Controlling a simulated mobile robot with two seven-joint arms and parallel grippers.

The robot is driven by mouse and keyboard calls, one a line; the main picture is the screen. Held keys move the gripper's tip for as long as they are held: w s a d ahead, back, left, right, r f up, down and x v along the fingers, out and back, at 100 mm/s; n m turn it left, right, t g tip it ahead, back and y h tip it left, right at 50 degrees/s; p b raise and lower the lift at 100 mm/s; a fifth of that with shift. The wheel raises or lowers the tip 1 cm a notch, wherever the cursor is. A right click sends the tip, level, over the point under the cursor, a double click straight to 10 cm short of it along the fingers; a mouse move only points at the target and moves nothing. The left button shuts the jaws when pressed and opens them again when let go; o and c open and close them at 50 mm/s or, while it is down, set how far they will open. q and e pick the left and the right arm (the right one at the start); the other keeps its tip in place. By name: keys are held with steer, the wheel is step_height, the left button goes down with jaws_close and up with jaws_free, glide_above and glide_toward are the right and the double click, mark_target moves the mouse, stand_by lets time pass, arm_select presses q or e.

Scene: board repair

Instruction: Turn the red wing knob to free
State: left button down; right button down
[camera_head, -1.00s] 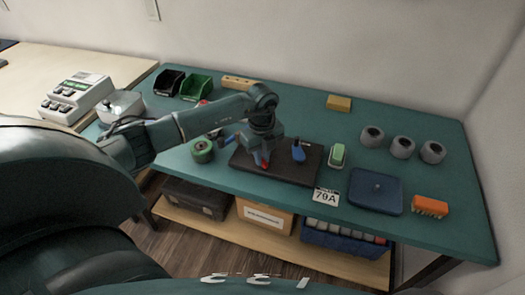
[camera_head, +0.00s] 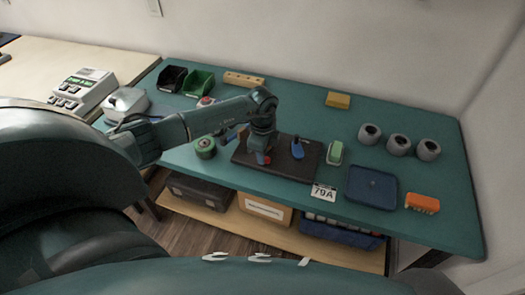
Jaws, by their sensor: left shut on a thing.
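The red wing knob (camera_head: 263,159) shows at the front left of a dark board (camera_head: 288,169) on the teal bench. My left gripper (camera_head: 262,153) points down over it and is shut on it; the fingers hide most of the knob. A blue wing knob (camera_head: 297,149) stands on the same board, to the right of the gripper and apart from it. My right gripper is not in view.
A green-and-white block (camera_head: 335,153), a label card marked 79A (camera_head: 323,192), a blue tray (camera_head: 371,187) and an orange block (camera_head: 422,203) lie to the right. A green tape roll (camera_head: 205,148) is left of the board. Several grey rolls (camera_head: 399,145) stand farther right.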

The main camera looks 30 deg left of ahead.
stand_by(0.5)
arm_select(q)
steer(key=c, duration=1.4)
jaws_free()
steer(key=shift+c, duration=0.2)
step_height(320, 180, up, 13)
steer(key=shift+r+b, duration=0.15)
steer(key=shift+b, duration=0.3)
